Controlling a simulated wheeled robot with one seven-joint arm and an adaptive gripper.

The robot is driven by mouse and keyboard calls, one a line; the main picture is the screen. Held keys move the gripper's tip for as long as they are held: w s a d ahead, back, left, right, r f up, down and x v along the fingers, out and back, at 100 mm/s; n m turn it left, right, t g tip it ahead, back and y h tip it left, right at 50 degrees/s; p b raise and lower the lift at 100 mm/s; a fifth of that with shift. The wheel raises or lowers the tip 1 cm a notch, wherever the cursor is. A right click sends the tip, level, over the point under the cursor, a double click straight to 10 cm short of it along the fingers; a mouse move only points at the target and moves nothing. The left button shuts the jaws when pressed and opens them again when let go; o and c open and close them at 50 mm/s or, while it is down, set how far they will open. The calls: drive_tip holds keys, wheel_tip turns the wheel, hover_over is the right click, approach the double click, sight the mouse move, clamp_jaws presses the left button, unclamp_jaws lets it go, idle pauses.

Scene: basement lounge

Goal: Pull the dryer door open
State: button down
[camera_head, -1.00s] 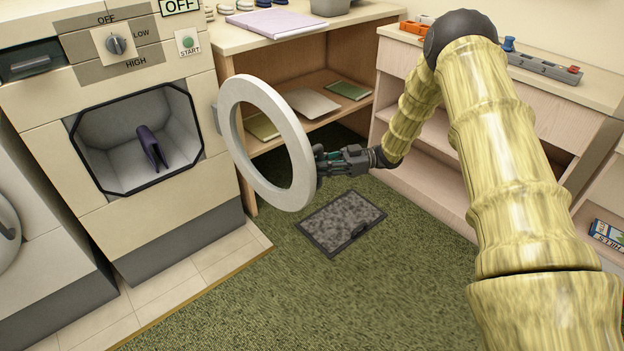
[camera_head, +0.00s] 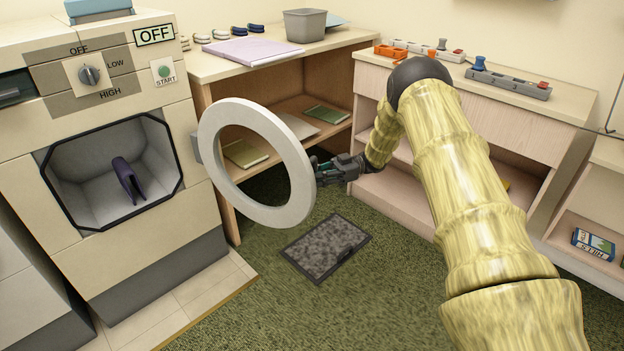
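The dryer door (camera_head: 207,128) is a white ring that stands swung out from the dryer (camera_head: 135,230), on the right side of its opening. The square, dark-rimmed opening (camera_head: 90,160) is uncovered, and a dark purple folded item (camera_head: 127,180) lies inside. My gripper (camera_head: 318,166) is at the right outer edge of the door, close to or touching it. The fingertips are small and partly hidden behind the rim, so I cannot tell whether they are open or shut on it.
A dark grey mat (camera_head: 327,247) lies on the green carpet (camera_head: 300,315) below the door. A wooden shelf desk (camera_head: 232,75) stands behind the door. A pale cabinet (camera_head: 520,135) stands behind my arm. Open carpet lies in front of the dryer.

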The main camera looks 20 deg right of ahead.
drive_tip(key=c, duration=1.4)
unclamp_jaws()
drive_tip(key=shift+d, duration=0.1)
drive_tip(key=d, duration=1.2)
drive_tip(key=shift+w, duration=0.2)
drive_tip(key=shift+a+f, duration=0.1)
